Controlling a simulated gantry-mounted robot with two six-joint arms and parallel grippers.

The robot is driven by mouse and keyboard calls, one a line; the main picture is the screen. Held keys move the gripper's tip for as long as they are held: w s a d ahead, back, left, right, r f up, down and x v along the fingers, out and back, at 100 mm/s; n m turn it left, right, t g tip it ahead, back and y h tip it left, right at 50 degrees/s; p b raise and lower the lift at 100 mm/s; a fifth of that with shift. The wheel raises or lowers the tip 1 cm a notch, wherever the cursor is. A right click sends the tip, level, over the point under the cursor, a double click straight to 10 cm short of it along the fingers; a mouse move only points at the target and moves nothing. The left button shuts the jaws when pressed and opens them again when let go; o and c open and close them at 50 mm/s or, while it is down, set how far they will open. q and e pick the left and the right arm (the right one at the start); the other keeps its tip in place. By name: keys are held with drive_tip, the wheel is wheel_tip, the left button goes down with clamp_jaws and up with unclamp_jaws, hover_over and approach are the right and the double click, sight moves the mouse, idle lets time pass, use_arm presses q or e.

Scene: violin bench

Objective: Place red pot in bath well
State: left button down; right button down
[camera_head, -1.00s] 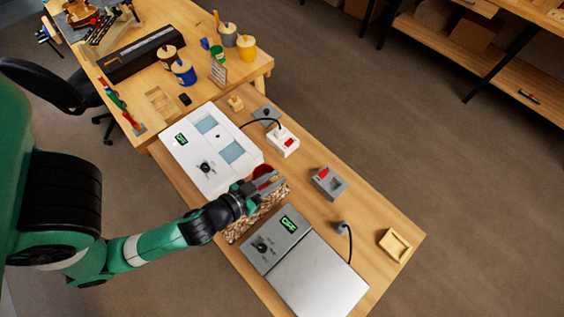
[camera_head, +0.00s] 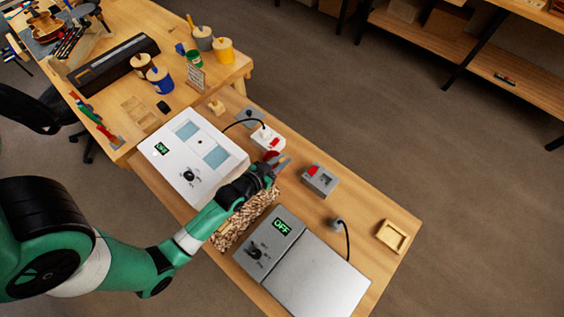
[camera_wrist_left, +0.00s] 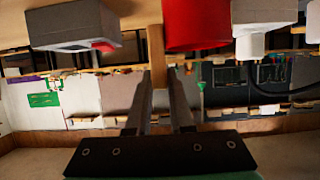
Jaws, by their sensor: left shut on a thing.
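My left gripper (camera_head: 275,167) is shut on the wooden handle (camera_wrist_left: 156,55) of the red pot (camera_wrist_left: 196,24). The pot also shows in the head view (camera_head: 271,156), partly hidden by the gripper, near the right side of the white bath unit (camera_head: 172,174). The bath unit has two pale blue wells, one farther (camera_head: 187,130) and one nearer (camera_head: 216,156). The pot is apart from both wells, to their right. My right gripper is not in view.
A white socket block with a red switch (camera_head: 268,138) and a grey box with a red part (camera_head: 319,180) stand close to the gripper. A mottled brown block (camera_head: 240,222) lies below it. A grey hotplate unit (camera_head: 318,278) fills the near bench. A wooden tray (camera_head: 392,236) stands right.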

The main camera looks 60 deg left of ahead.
use_arm(q)
drive_tip(key=shift+f, duration=0.2)
drive_tip(key=shift+f, duration=0.1)
drive_tip(key=c, duration=0.8)
unclamp_jaws()
drive_tip(key=shift+s+d+r, duration=0.1)
drive_tip(key=shift+s+r, duration=0.05)
drive_tip(key=shift+r, duration=0.05)
drive_tip(key=p+v, duration=0.2)
drive_tip(key=v, duration=0.9)
drive_tip(key=shift+s+p, duration=0.3)
drive_tip(key=shift+p, duration=0.05)
drive_tip(key=shift+d+r, duration=0.1)
drive_tip(key=shift+r, duration=0.05)
